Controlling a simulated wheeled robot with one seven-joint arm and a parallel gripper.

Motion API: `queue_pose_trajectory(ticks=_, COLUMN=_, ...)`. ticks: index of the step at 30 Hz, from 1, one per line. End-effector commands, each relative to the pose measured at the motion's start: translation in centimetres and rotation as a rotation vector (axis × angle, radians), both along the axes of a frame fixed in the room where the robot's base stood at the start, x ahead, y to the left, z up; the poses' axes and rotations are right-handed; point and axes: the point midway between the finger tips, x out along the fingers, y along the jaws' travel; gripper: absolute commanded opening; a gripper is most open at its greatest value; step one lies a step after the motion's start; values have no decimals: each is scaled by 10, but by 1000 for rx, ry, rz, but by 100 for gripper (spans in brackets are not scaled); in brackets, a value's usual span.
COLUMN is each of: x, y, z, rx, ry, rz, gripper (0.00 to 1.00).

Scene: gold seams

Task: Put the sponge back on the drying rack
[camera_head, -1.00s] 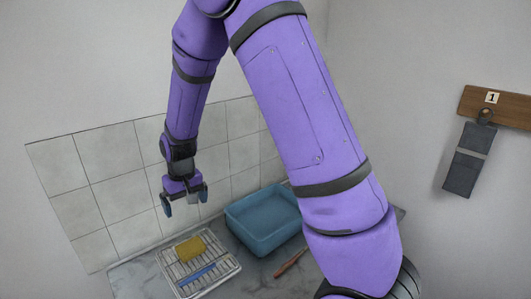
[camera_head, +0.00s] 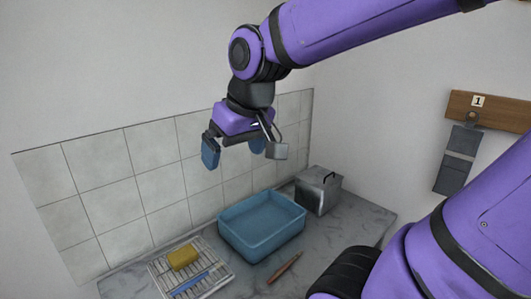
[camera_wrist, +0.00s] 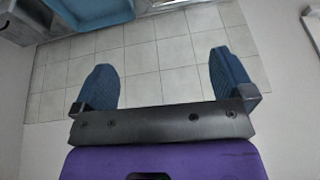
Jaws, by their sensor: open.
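The yellow sponge (camera_head: 183,257) rests on the white wire drying rack (camera_head: 215,273), toward its back. A blue stick-like item (camera_head: 190,283) lies on the rack in front of the sponge. My gripper (camera_head: 236,155) is open and empty, raised well above the counter, to the right of the rack and over the blue basin. In the wrist view my two blue fingers (camera_wrist: 162,85) are spread wide with only wall tiles between them.
A blue basin (camera_head: 262,245) stands right of the rack, with a grey metal box (camera_head: 318,190) behind it. A reddish-brown handled tool (camera_head: 284,268) lies in front. A wooden board (camera_head: 490,109) with a hanging dark item is on the right wall. The marble counter (camera_head: 345,225) has free room at right.

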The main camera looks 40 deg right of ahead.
Motion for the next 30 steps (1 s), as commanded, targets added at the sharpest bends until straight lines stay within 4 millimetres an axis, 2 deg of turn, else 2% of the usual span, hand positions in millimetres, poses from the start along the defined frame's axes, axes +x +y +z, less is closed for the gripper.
queue_pose_trajectory(ticks=1, x=-15, y=-2, z=6, rx=-6, ry=-24, rz=-4, gripper=100)
queue_pose_trajectory(ticks=3, x=-32, y=-4, z=9, rx=-15, ry=-43, rz=-7, gripper=100)
queue_pose_trajectory(ticks=6, x=-52, y=-6, z=12, rx=-26, ry=-67, rz=-11, gripper=100)
queue_pose_trajectory(ticks=10, x=-67, y=-8, z=14, rx=-37, ry=-85, rz=-15, gripper=100)
queue_pose_trajectory(ticks=15, x=-73, y=-9, z=14, rx=-42, ry=-91, rz=-18, gripper=100)
queue_pose_trajectory(ticks=30, x=-73, y=-9, z=14, rx=-41, ry=-90, rz=-17, gripper=100)
